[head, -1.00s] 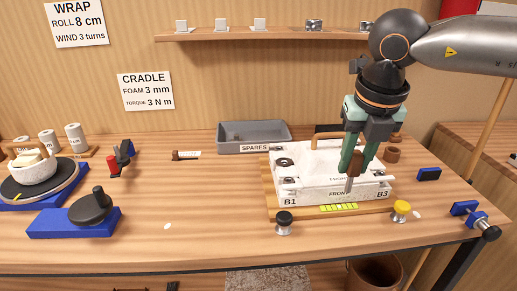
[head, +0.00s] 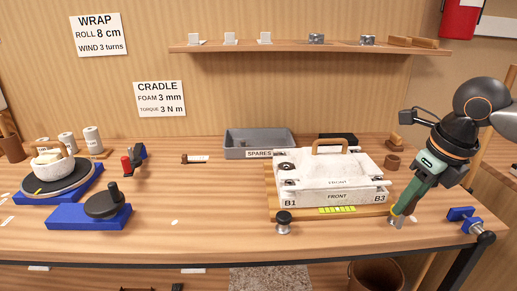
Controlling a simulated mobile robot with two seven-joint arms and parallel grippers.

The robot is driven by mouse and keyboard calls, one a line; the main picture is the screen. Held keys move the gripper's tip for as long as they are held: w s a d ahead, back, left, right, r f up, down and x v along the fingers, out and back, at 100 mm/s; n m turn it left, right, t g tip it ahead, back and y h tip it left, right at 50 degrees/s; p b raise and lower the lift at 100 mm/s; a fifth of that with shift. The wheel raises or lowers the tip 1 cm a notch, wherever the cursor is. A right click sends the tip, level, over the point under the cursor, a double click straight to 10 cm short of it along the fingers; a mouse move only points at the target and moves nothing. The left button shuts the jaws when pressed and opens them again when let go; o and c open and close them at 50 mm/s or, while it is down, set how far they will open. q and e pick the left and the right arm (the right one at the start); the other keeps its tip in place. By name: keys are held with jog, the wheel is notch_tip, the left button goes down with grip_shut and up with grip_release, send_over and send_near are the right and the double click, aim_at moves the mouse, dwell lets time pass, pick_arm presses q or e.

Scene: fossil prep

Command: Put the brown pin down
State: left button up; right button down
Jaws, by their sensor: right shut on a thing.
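My right gripper (head: 403,208) is low over the front right of the bench, just right of the white box's B3 corner. It is shut on the brown pin, whose brown part is mostly hidden by the fingers. The pin's grey metal shaft (head: 400,223) points down below the fingertips, close to the bench top. I cannot tell whether it touches the wood. A trace of yellow shows beside the fingers, where the yellow knob is mostly hidden. My left gripper is not in view.
The white box (head: 325,171) marked FRONT, B1 and B3 sits on a wooden board. A black knob (head: 283,220) stands at its front left. A blue clamp (head: 463,215) is right of the gripper. A grey spares tray (head: 258,140) lies behind.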

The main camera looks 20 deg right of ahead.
jog(key=shift+s+d+f+n+y, duration=0.15)
jog(key=shift+s+f+n, duration=0.05)
jog(key=shift+f+n, duration=0.4)
jog(key=shift+s+d+f+n+y, duration=0.1)
jog(key=shift+s+f+n+y, duration=0.05)
jog(key=shift+f+n, duration=0.4)
jog(key=f, duration=0.1)
jog(key=f+n, duration=0.2)
jog(key=shift+s+a+n+y, duration=0.15)
jog(key=shift+s+n+y, duration=0.1)
jog(key=shift+y, duration=0.05)
jog(key=shift+a+f+n, duration=0.1)
jog(key=shift+f+n, duration=0.1)
jog(key=shift+n, duration=0.1)
